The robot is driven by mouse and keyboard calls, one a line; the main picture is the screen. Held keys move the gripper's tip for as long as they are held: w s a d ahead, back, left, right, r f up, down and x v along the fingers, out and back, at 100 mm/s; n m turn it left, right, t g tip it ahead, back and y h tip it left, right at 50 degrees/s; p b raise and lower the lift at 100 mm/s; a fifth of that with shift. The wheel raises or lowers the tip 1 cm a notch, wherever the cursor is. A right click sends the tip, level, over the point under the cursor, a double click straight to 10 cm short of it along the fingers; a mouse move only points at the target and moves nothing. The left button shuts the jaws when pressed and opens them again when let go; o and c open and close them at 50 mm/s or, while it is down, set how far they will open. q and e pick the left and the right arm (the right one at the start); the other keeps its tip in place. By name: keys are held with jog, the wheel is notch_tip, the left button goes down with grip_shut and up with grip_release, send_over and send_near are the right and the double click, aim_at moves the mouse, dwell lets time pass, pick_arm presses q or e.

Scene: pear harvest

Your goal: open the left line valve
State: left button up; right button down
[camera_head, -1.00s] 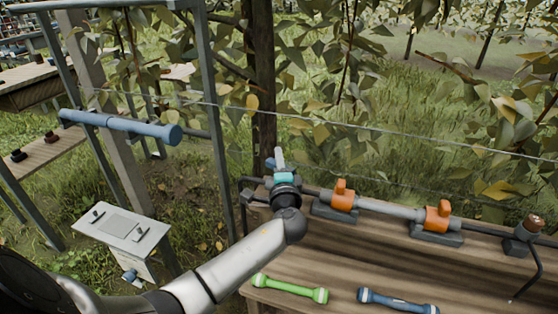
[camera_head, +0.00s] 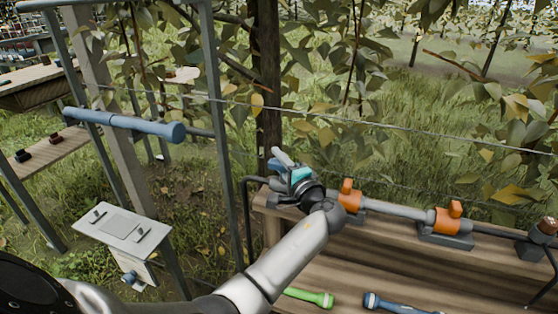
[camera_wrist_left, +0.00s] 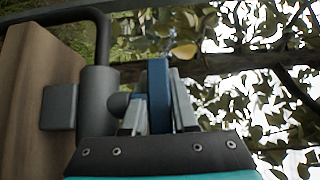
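The blue valve handle (camera_wrist_left: 158,95) stands on a dark grey valve body (camera_wrist_left: 98,105) in the left wrist view. My left gripper (camera_wrist_left: 160,108) has one finger on each side of the handle and looks shut on it. In the head view my left gripper (camera_head: 284,160) is at the left end of the pipe line, tilted to the upper left. Some blue of the handle (camera_head: 274,165) shows beside the fingers. My wrist hides most of the valve body there. My right gripper is in neither view.
Two orange valve handles (camera_head: 348,193) (camera_head: 455,210) stand on the pipe to the right, the nearer one close to my wrist. A green tool (camera_head: 310,297) and a blue tool (camera_head: 400,304) lie on the wooden bench (camera_head: 345,272). A metal post (camera_head: 219,150) rises left of my gripper.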

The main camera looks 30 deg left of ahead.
pick_arm(q)
jog(key=shift+o, duration=0.7)
